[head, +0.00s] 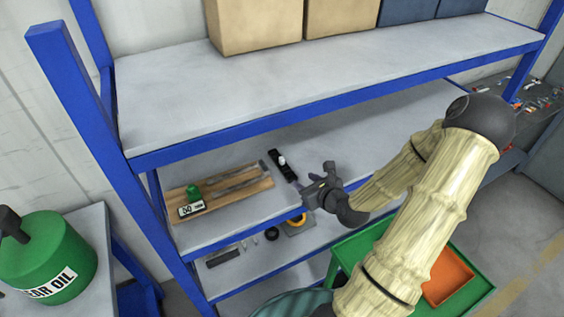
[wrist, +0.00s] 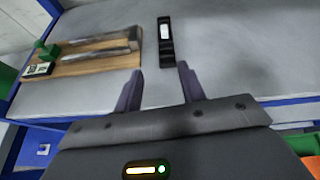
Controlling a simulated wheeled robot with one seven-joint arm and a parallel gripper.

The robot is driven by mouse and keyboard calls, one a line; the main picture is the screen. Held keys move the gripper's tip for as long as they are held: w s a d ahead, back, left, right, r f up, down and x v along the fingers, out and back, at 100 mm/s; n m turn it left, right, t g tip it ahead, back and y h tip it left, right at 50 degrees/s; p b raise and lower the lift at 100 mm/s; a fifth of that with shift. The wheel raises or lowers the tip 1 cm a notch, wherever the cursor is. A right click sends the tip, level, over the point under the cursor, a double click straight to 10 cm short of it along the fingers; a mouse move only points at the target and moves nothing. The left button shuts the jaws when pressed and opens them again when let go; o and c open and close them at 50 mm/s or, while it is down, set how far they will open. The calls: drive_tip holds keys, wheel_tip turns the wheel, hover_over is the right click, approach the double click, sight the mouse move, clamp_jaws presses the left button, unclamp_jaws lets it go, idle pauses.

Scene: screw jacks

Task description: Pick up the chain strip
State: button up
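My gripper (head: 318,187) is open and empty over the middle blue-framed shelf. Its two dark fingers show spread apart in the wrist view (wrist: 160,72). I cannot tell for sure which thing is the chain strip. Long grey metal strips (wrist: 98,55) lie on a wooden board (head: 220,204) left of my gripper. A flat black piece with a pale middle (head: 288,171) lies right of the board. In the wrist view this black piece (wrist: 167,50) lies ahead of the gap between my fingers, apart from them.
A small green item (head: 194,191) with a black-and-white label sits on the board. The shelf below holds a dark bar (head: 222,257), a black ring and a yellow item. The upper shelf (head: 200,95) overhangs, with boxes (head: 254,25). A green oil can (head: 47,255) stands left.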

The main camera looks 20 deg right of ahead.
drive_tip(key=shift+d+r+m+t, duration=0.3)
drive_tip(key=shift+d+r+m, duration=0.05)
drive_tip(key=shift+m, duration=0.25)
drive_tip(key=shift+w, duration=0.15)
drive_tip(key=p, duration=0.4)
approach(283, 161)
drive_tip(key=x, duration=0.4)
drive_tip(key=shift+w+r, duration=0.1)
drive_tip(key=shift+w+f, duration=0.25)
drive_tip(key=shift+w, duration=0.05)
